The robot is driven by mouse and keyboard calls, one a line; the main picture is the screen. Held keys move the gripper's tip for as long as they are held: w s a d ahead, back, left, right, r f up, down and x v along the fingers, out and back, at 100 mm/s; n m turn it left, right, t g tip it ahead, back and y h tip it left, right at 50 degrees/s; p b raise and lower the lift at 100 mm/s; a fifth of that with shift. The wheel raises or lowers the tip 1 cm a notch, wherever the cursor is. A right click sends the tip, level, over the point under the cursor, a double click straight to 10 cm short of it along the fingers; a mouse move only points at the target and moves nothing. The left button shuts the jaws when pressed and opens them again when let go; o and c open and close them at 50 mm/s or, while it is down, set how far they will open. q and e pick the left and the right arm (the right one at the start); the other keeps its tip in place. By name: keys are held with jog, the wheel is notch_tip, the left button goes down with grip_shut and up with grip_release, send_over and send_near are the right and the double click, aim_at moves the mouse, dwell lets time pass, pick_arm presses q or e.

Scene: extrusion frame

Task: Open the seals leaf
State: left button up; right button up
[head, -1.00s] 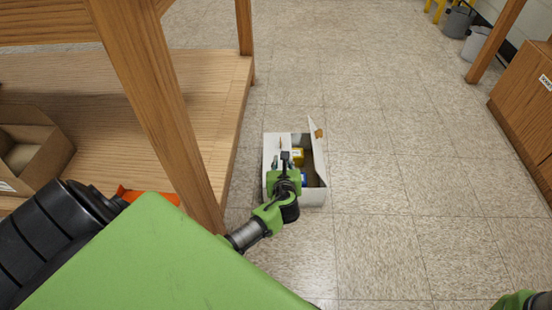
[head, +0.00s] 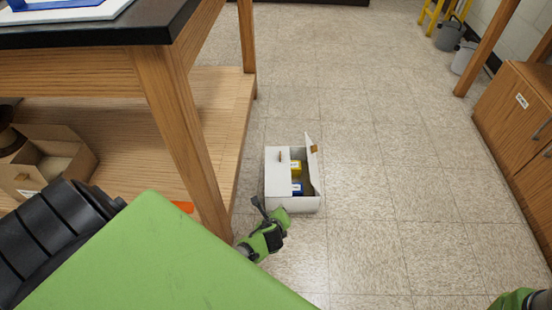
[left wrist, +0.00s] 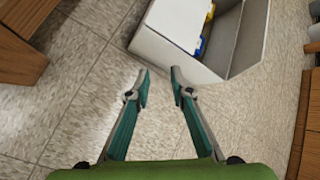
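A white box (head: 292,205) sits on the floor beside the table leg. Its left leaf (head: 277,180) lies flat over the left half, with a brown tab near its far end. Its right leaf (head: 314,165) stands up, tilted outward, also with a brown tab. A yellow item (head: 296,167) and a blue item (head: 297,188) show in the opening. No leaf label is readable. My left gripper (head: 259,206) is near the box's front left corner. In the left wrist view its fingers (left wrist: 159,80) are apart and empty, just off the box wall (left wrist: 168,55). My right gripper is out of view.
A wooden table with a lower shelf (head: 225,110) stands left, its leg (head: 190,140) close to my left arm. A cardboard box (head: 50,165) is on that shelf. A wooden cabinet (head: 510,115) stands right. The floor between is clear.

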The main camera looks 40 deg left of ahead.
pick_arm(q)
jog(key=shift+s+d+n, duration=0.3)
jog(key=shift+s, duration=0.35)
